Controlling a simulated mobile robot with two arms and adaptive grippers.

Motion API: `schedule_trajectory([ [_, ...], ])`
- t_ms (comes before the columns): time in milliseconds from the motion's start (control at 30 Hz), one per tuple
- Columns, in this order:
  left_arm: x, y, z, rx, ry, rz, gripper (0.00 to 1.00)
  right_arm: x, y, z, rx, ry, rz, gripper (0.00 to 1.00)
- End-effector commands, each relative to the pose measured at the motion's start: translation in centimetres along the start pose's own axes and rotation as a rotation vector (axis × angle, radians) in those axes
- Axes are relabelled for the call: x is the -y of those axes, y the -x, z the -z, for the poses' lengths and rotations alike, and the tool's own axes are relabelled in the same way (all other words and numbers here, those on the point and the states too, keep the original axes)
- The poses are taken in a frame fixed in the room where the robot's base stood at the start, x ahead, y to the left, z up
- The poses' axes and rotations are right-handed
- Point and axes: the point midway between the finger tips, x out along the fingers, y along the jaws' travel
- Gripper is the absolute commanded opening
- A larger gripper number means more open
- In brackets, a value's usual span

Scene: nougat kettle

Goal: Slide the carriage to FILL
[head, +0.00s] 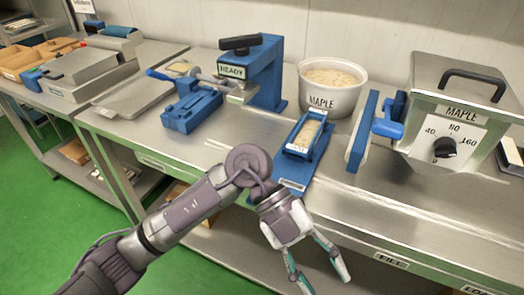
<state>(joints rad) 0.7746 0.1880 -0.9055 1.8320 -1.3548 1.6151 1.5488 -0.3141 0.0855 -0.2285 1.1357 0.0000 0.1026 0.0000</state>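A narrow blue tray (297,154), which looks like the carriage, sits on the steel table in the middle, holding a pale beige block (307,134). A blue plate with a small white label (290,185) lies at its near end, partly behind my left gripper. A FILL label (390,262) is on the table's front edge, to the right of the tray. My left gripper (319,283) hangs in front of the table edge, its teal fingers apart and empty, not touching the tray. My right gripper is not in view.
A white MAPLE tub (332,91) stands behind the tray. A steel MAPLE kettle (460,115) with a dial (446,148) stands at right. A blue press marked READY (262,72) and a blue fixture (190,109) stand left. The front table strip at right is clear.

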Motion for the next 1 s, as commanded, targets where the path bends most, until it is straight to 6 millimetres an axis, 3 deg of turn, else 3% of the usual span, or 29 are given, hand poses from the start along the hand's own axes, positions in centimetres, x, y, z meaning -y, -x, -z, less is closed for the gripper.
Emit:
schedule_trajectory([
  [33, 1.5, 3.0, 0.4, 0.117, 0.083, -0.066, 0.52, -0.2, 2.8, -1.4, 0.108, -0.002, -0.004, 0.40],
  [200, 2.7, 11.7, -2.5, 0.539, 0.405, -0.206, 0.52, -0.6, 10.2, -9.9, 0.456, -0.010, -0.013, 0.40],
  [300, 3.2, 16.9, -3.3, 0.758, 0.564, -0.225, 0.52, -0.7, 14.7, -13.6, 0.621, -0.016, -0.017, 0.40],
  [400, 3.6, 21.0, -3.6, 0.920, 0.678, -0.218, 0.52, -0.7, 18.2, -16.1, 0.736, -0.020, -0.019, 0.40],
  [500, 3.6, 23.3, -3.7, 1.013, 0.744, -0.205, 0.52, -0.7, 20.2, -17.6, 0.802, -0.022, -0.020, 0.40],
  [667, 3.2, 23.7, -4.4, 1.049, 0.773, -0.198, 0.52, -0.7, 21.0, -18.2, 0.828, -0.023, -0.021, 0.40],
  [1000, 0.1, 20.4, -8.7, 1.042, 0.771, -0.199, 0.52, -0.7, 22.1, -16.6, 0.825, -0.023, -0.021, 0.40],
])
